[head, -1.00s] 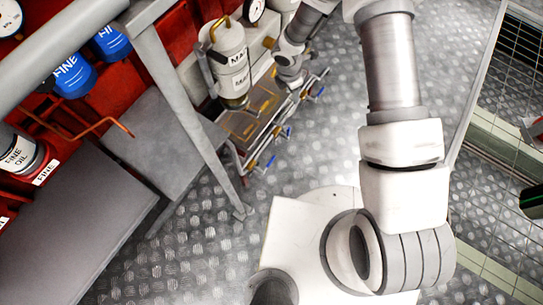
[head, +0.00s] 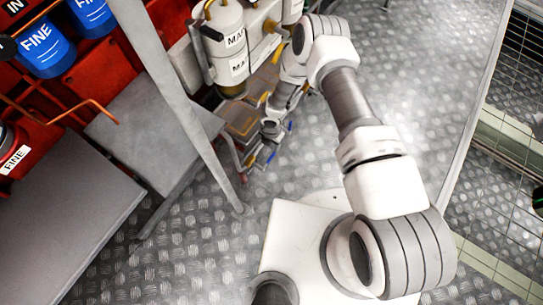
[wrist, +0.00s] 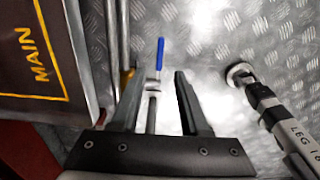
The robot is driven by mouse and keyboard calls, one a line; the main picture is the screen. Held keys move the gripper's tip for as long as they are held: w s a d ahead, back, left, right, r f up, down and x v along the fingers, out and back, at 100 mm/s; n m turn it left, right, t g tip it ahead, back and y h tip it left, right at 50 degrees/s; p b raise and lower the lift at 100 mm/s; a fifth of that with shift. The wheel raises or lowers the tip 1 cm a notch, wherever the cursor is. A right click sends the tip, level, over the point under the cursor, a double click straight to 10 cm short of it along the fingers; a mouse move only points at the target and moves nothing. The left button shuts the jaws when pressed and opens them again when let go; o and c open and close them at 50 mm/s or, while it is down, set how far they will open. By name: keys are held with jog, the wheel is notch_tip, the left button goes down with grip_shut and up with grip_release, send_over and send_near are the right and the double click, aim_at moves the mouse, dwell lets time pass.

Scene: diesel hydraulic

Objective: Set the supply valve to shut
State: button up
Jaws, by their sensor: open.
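A blue valve lever (wrist: 160,53) shows in the wrist view, just beyond my fingertips and between their lines. It points away from my gripper, roughly in line with a short metal pipe (wrist: 152,108) that runs between the fingers. My gripper (wrist: 158,76) is open, and its fingers do not touch the lever. In the head view my gripper (head: 272,130) is at the valve rack's front end, small and partly hidden by my wrist. Blue handles (head: 271,157) show close by it. No label tells which valve is the supply valve.
A panel marked MAIN (wrist: 40,62) with a yellow outline is close at the left in the wrist view. White canisters (head: 228,50) stand behind the rack. A grey frame post (head: 180,100) and bench (head: 70,220) are at the left. The tread-plate floor (head: 420,80) at the right is clear.

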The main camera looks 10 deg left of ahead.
aim_at(272, 156)
notch_tip(272, 156, down, 9)
jog(key=b, duration=0.3)
jog(key=shift+f, duration=0.15)
grip_shut()
dwell(1.2)
